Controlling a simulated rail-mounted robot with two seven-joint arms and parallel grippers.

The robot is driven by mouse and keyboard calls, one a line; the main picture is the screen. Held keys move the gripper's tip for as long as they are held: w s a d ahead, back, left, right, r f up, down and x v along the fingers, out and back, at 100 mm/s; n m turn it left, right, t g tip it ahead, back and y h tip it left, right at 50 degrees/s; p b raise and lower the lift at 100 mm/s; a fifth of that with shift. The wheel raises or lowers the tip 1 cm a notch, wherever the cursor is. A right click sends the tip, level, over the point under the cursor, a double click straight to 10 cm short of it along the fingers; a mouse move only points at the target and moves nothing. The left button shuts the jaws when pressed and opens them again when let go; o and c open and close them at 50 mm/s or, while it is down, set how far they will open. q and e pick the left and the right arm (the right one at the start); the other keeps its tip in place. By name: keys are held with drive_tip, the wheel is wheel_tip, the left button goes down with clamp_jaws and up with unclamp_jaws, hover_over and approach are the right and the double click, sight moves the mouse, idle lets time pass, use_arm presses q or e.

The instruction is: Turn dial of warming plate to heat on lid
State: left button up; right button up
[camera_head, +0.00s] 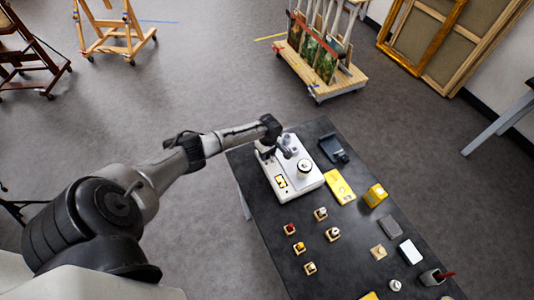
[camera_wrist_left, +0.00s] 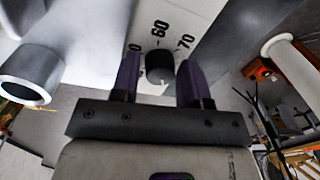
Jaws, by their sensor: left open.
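The warming plate (camera_head: 309,182) is a white box near the far left end of the dark table. A yellow-marked panel is on its front face, and round white and grey parts stand on top. In the left wrist view its dial (camera_wrist_left: 159,66) is a dark round knob on a white face (camera_wrist_left: 190,12) printed with 60 and 70. My left gripper (camera_head: 268,154) is at the plate's left side. In the wrist view its two open fingers (camera_wrist_left: 157,80) stand on either side of the dial; contact cannot be told. My right gripper is out of view. I cannot identify the lid.
The dark table (camera_head: 290,245) also holds a dark device (camera_head: 333,149), a yellow flat item (camera_head: 339,186), a yellow box (camera_head: 375,195), several small wooden blocks and a cup (camera_head: 430,277) at the lower right. Easels and a canvas cart (camera_head: 320,60) stand beyond on open floor.

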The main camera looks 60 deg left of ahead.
use_arm(q)
drive_tip(key=c, duration=0.6)
drive_tip(key=shift+c, duration=0.2)
